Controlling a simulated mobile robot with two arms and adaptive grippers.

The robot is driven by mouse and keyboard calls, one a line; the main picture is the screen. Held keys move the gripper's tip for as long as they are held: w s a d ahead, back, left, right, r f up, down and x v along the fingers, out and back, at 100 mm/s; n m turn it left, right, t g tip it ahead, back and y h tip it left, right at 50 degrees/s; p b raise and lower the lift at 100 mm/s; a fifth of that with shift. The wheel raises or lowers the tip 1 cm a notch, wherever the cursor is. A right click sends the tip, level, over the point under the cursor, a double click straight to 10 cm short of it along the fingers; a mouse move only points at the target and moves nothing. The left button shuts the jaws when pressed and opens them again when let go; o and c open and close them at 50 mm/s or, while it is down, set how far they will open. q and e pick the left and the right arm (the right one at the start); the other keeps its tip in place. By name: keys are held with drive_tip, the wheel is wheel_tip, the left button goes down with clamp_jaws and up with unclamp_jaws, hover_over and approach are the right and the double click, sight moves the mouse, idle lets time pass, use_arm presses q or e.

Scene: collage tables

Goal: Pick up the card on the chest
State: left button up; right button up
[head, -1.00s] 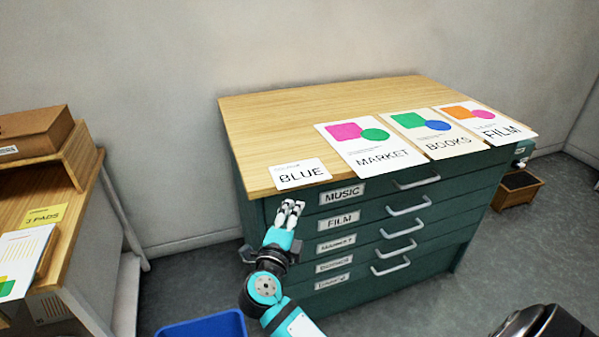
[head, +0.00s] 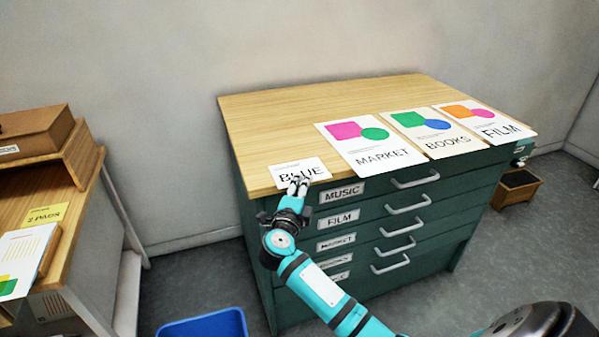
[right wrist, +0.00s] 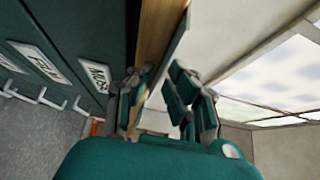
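The white card marked "BLUE" (head: 310,166) lies at the front left corner of the chest's wooden top (head: 270,115), close to its front edge. My right gripper (head: 298,184) is at the card's front edge and covers a bit of its lower part. In the right wrist view, the card (right wrist: 172,55) shows as a thin pale strip beside the wooden edge. The fingers of my right gripper (right wrist: 160,102) are apart, one on each side of the card's edge, with a gap visible. My left gripper is not in view.
Posters marked MARKET (head: 370,148), BOOKS (head: 433,134) and FILM (head: 487,122) lie along the front of the chest top. Labelled drawers with handles (head: 415,178) face front. A blue bin (head: 205,324) stands on the floor. A side table with pads (head: 45,215) is at left.

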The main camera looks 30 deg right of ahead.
clamp_jaws()
drive_tip(key=shift+r, duration=0.1)
